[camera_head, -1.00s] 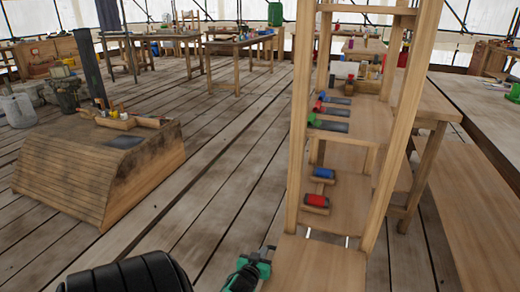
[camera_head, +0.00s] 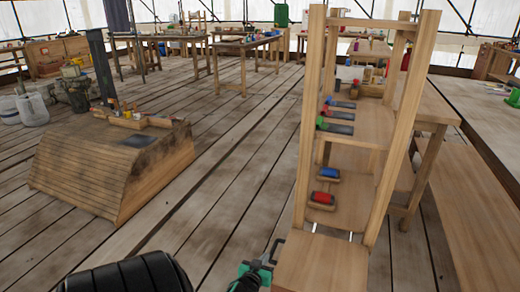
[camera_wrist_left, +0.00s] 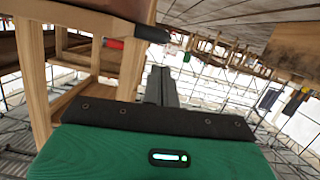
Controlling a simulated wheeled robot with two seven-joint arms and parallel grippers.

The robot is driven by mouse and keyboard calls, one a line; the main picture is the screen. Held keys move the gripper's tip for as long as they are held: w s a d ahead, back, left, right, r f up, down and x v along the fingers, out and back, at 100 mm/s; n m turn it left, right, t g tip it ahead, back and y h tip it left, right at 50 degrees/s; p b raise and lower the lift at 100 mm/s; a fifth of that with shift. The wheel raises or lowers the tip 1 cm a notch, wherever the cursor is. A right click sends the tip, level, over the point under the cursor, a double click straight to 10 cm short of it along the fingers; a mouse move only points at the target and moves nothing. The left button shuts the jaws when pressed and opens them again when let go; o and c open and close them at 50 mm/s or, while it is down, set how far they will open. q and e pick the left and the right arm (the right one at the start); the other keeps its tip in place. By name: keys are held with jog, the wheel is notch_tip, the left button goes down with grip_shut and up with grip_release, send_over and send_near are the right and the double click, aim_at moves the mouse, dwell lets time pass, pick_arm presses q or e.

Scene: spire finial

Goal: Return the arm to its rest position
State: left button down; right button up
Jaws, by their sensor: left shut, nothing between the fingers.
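My left gripper (camera_head: 274,250) is low in the head view, just left of the front of the wooden shelf tower (camera_head: 300,150). It is shut and holds nothing. In the left wrist view its green body fills the bottom, and the dark fingers (camera_wrist_left: 161,88) are together with nothing between them. The tower's posts (camera_wrist_left: 34,85) stand to the left of the fingers in that view, apart from them. My right gripper is not in view.
The tower's shelves hold a red cylinder (camera_head: 322,198), a blue one (camera_head: 327,173) and several tools. A workbench (camera_head: 485,215) stands to the right, and a slatted wooden block (camera_head: 85,172) to the left. The plank floor (camera_head: 225,165) between block and tower is clear.

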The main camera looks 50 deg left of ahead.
pick_arm(q)
jog(key=shift+s+d+r, duration=0.15)
jog(key=shift+s+d, duration=0.1)
jog(key=shift+s, duration=0.15)
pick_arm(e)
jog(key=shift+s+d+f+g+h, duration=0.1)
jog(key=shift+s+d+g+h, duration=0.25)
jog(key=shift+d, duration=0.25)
